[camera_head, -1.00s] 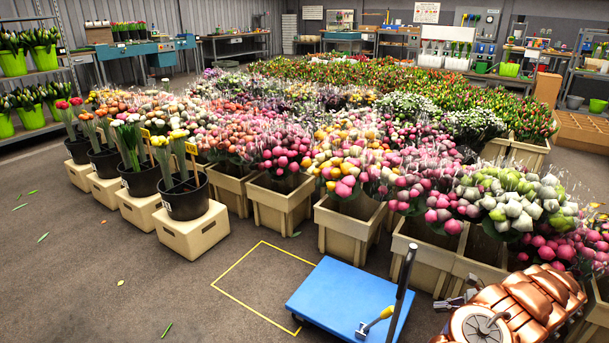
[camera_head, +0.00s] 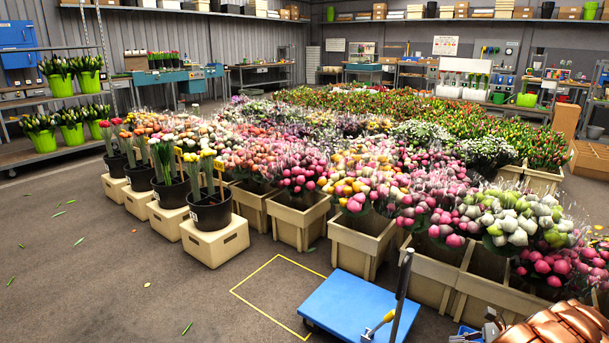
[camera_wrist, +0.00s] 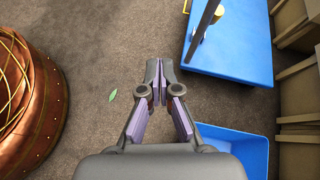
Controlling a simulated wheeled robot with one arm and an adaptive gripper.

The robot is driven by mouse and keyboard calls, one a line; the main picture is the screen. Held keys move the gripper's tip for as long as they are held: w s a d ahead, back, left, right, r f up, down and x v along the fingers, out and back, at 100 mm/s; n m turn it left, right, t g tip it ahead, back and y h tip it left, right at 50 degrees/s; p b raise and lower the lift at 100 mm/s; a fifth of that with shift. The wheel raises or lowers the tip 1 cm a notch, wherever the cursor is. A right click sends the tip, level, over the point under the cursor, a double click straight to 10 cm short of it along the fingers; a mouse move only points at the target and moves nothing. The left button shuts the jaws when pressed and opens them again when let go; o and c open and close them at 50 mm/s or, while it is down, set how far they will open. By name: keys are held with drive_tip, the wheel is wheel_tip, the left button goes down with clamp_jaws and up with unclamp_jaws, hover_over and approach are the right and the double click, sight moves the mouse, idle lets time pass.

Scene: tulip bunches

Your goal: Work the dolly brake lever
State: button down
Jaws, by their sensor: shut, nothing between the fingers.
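The dolly has a flat blue deck (camera_head: 345,303) and a dark upright handle post (camera_head: 403,290) at the bottom centre of the head view. The brake lever, with a yellow grip (camera_head: 386,318), stands slanted on the deck beside the post. In the wrist view the deck (camera_wrist: 240,50) is at upper right, with the dark post (camera_wrist: 208,18) crossing it and part of the yellow lever (camera_wrist: 218,12) beside the post. My gripper (camera_wrist: 159,66) is shut and empty, left of the deck and apart from the lever. In the head view only a small part of it shows at the bottom edge.
A blue bin (camera_wrist: 238,150) lies below the deck in the wrist view. Beige flower crates (camera_head: 430,280) stand close on the dolly's right. A yellow floor outline (camera_head: 262,305) and open floor (camera_head: 120,280) lie to its left.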

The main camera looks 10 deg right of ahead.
drive_tip(key=w+a+r+n+g+y+p, duration=0.1)
drive_tip(key=w+a+r+n+g+p, duration=0.3)
drive_tip(key=a+r, duration=0.95)
drive_tip(key=s+a+r+n+g+p, duration=0.1)
drive_tip(key=a+r+n+p, duration=0.55)
drive_tip(key=a+r, duration=0.7)
drive_tip(key=s+a+r+n+g+h+p, duration=0.1)
drive_tip(key=s+a+r+n+g+p, duration=0.15)
drive_tip(key=s+a+r+p, duration=0.4)
drive_tip(key=s+a+r+n+g+h+p, duration=0.1)
drive_tip(key=s+a+r+n+h, duration=0.2)
drive_tip(key=r, duration=0.7)
drive_tip(key=s+r+n+h+p, duration=0.2)
drive_tip(key=s+r+p, duration=0.2)
drive_tip(key=s, duration=0.4)
drive_tip(key=s+d+r+n+h+p, duration=0.1)
drive_tip(key=s+r+n+h+p, duration=0.1)
drive_tip(key=s+r+p, duration=0.3)
drive_tip(key=s+r+n+h+p, duration=0.2)
drive_tip(key=s+r+p, duration=0.3)
drive_tip(key=s, duration=0.8)
drive_tip(key=shift+d+n+h, duration=0.3)
drive_tip(key=shift+n+h, duration=0.1)
drive_tip(key=shift+n, duration=0.5)
